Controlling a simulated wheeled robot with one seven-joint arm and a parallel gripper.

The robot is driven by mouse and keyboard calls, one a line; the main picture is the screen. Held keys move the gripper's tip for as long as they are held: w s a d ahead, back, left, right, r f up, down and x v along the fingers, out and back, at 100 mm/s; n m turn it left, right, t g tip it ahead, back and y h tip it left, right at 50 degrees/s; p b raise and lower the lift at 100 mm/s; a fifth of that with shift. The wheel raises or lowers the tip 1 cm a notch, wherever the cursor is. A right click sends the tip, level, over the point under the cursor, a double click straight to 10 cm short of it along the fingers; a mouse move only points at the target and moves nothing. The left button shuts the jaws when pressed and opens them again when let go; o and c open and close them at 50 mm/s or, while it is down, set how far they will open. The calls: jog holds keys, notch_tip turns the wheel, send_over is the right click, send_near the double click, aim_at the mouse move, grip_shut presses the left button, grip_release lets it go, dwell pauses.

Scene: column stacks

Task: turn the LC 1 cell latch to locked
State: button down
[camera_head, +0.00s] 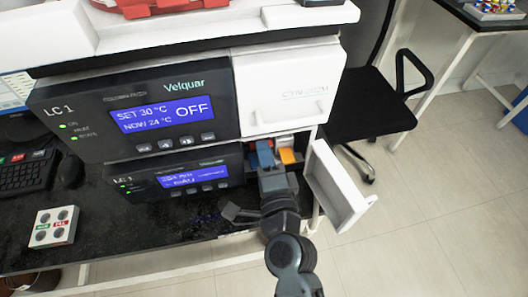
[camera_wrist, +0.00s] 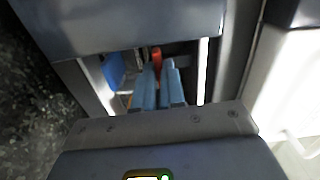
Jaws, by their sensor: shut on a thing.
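The LC 1 column unit (camera_head: 130,112) has a dark front with a blue display reading SET 30 °C, NOW 24 °C and OFF. Below it is a second dark panel (camera_head: 180,180), also with a blue display, and an open compartment to its right. My gripper (camera_wrist: 160,66) reaches into this compartment. Its two blue-grey fingers are close together on a red-orange piece (camera_wrist: 157,55), apparently the latch lever. The head view shows an orange piece (camera_head: 288,156) and a blue piece (camera_head: 264,153) in the opening. The fingers hide most of the latch, and its setting cannot be told.
A white door (camera_head: 336,188) stands open right of the compartment, close beside my arm. A closed white cover (camera_head: 285,100) is above. A white box with round buttons (camera_head: 54,227) lies on the black bench at left. A black chair (camera_head: 365,115) stands at right.

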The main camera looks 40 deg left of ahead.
jog(key=shift+n, duration=0.3)
jog(key=n+b, duration=0.2)
jog(key=n, duration=0.2)
jog(key=shift+f+n, duration=0.15)
jog(key=shift+n, duration=0.15)
jog(key=n+b, duration=0.1)
jog(key=n, duration=0.2)
jog(key=shift+n+b, duration=0.35)
jog(key=shift+n, duration=0.05)
jog(key=n+b, duration=0.3)
jog(key=n, duration=0.1)
jog(key=shift+f, duration=0.1)
jog(key=shift+n+b, duration=1.75)
jog(key=shift+n, duration=0.75)
jog(key=c, duration=1.2)
grip_release()
jog(key=shift+r, duration=0.2)
